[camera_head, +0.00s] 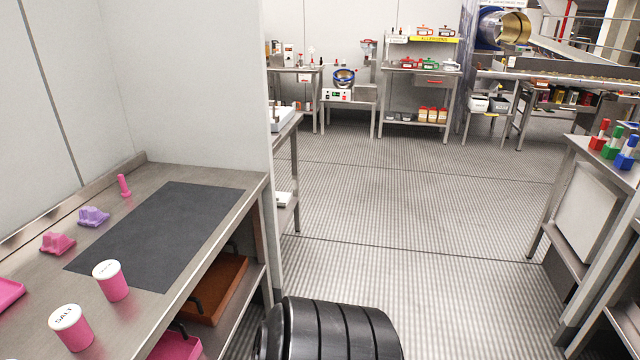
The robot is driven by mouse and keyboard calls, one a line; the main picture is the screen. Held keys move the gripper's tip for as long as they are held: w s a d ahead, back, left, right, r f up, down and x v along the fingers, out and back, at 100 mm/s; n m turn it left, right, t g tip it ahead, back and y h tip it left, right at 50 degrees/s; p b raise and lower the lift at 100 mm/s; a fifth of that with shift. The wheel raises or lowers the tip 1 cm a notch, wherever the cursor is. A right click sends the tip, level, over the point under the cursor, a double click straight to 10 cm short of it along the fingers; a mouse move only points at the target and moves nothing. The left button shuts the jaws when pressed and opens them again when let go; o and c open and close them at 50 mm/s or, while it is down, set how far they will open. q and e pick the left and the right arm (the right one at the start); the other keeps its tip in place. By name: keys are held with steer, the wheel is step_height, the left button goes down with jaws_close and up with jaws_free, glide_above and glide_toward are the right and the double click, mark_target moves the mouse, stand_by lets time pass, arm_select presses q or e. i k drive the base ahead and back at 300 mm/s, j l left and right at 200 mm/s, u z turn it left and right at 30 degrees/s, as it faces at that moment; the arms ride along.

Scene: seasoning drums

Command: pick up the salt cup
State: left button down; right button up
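The salt cup (74,333) is pink with a white lid that reads SALT. It stands upright on the steel counter (190,290) at the lower left, near the counter's front edge. A second pink cup (113,284) with a white lid stands just behind it and to the right, at the edge of a dark mat (165,230); its label is too small to read. Nothing holds either cup. Neither of my grippers is in view.
A pink scoop-like piece (57,244), a purple one (93,217) and a pink upright handle (124,187) stand along the counter's back. A wall panel (190,80) bounds the counter's far end. The floor (400,210) to the right is clear.

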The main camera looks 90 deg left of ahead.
mark_target(68, 321)
steer(key=u, duration=4.15)
